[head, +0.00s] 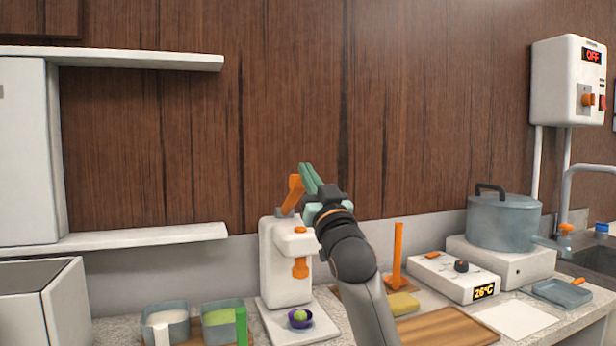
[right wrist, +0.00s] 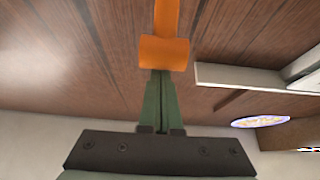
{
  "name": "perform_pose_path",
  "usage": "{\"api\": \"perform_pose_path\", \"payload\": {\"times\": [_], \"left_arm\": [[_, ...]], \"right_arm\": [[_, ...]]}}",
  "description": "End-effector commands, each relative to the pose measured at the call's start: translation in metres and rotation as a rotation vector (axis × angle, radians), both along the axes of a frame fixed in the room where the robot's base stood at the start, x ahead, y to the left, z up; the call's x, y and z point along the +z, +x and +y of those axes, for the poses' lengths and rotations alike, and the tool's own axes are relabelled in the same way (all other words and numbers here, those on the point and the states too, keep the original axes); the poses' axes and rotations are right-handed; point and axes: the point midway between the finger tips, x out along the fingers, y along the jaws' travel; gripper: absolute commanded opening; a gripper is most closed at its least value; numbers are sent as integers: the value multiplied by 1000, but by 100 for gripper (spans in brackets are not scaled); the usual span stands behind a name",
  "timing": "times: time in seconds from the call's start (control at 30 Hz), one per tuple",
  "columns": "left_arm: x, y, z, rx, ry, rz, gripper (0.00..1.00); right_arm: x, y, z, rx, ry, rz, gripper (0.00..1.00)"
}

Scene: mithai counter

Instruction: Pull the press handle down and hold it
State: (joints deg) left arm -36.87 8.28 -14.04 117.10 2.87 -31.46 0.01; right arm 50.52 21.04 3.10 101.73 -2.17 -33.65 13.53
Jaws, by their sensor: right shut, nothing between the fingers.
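The white press (head: 284,262) stands on the counter, left of centre in the head view. Its orange handle (head: 292,190) rises from the top and is raised. My right gripper (head: 306,168) is beside the handle's upper end, with its green fingers pointing up. In the right wrist view the fingers (right wrist: 161,78) are shut together with nothing between them. The orange handle's crosswise grip (right wrist: 164,53) lies in line with the fingertips there and overlaps them; I cannot tell whether they touch. My left gripper is not in view.
A purple bowl with a green ball (head: 300,316) sits on the press base. Two containers (head: 166,318) stand left of it. A wooden board (head: 447,328), a white control box (head: 453,276) and a pot (head: 503,220) are to the right. A wall shelf (head: 140,237) is at left.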

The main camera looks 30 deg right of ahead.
Motion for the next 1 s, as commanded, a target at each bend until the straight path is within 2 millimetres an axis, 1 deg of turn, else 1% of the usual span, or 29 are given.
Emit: {"api": "perform_pose_path", "payload": {"times": [0.27, 0.6, 0.87, 1.0], "left_arm": [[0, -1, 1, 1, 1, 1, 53], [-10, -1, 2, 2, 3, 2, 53], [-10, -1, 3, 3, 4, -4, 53], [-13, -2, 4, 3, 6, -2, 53]], "right_arm": [[0, 0, 0, 0, 0, 0, 0], [-9, -4, 1, 1, -7, -34, 0], [-11, -6, 2, 0, -13, -53, 0], [-13, -7, 2, -1, -15, -64, 0]]}}
